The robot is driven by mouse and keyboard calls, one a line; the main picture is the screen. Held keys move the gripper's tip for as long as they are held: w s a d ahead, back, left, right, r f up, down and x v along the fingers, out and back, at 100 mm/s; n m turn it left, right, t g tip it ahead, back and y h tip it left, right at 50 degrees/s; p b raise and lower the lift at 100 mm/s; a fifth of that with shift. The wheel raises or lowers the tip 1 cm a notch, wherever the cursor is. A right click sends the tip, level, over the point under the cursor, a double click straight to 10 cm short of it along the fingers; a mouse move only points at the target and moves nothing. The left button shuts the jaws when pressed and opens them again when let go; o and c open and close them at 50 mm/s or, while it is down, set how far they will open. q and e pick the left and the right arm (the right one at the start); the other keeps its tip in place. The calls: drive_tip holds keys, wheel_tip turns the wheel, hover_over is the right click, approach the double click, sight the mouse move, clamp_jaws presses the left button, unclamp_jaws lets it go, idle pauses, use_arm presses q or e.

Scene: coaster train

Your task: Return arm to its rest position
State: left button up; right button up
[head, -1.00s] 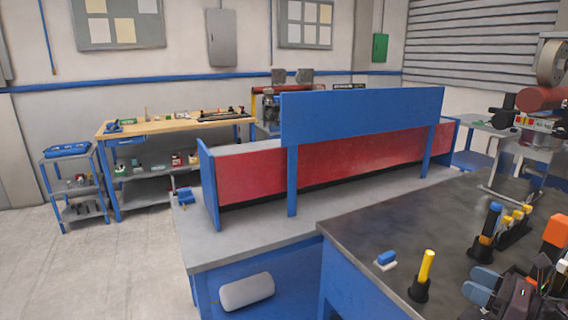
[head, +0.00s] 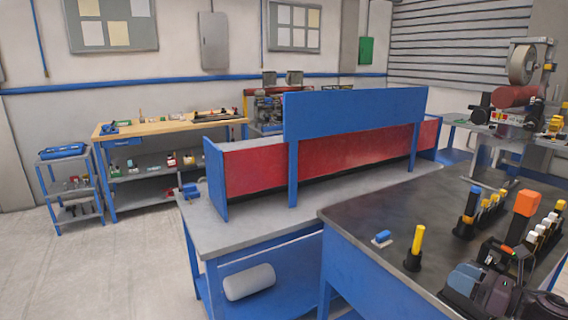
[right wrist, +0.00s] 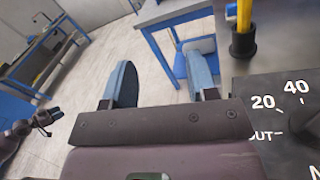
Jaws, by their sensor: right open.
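My right gripper (head: 465,283) is at the lower right of the head view, by the front edge of the dark-topped table (head: 345,213). In the right wrist view its two blue-grey fingers (right wrist: 163,88) stand wide apart with nothing between them but floor and a blue table frame beyond. A yellow cylinder (head: 418,241) stands upright in a black holder (head: 412,262) to the left of the gripper. The holder also shows in the right wrist view (right wrist: 243,42), apart from the fingers. My left gripper does not show in the head view.
A small blue block (head: 382,236) lies near the yellow cylinder. An orange-topped post (head: 526,203) and racks of yellow and white pegs (head: 540,232) crowd the table's right side. A long bench (head: 240,225) with a blue and red partition stands behind. The floor at left is clear.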

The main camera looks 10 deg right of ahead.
drive_tip(key=s+a+f+m+h, duration=0.25)
drive_tip(key=f+m, duration=0.25)
drive_tip(key=m, duration=0.5)
drive_tip(key=s+a+f+m+h, duration=0.1)
drive_tip(key=f+m+h, duration=0.3)
drive_tip(key=m, duration=0.5)
drive_tip(key=s+a+f+m+h, duration=0.25)
drive_tip(key=f+m, duration=0.25)
drive_tip(key=m, duration=0.5)
drive_tip(key=s+a+f+m+g, duration=0.1)
drive_tip(key=s+a+f+m, duration=0.4)
drive_tip(key=s+a, duration=0.1)
drive_tip(key=s+a+f+m+g+h, duration=0.1)
drive_tip(key=s+a+f+m+g, duration=0.1)
drive_tip(key=s+a+f+m, duration=0.3)
drive_tip(key=s, duration=0.4)
drive_tip(key=shift+s+a+f, duration=0.2)
drive_tip(key=shift+a+f, duration=0.15)
drive_tip(key=shift+f, duration=0.05)
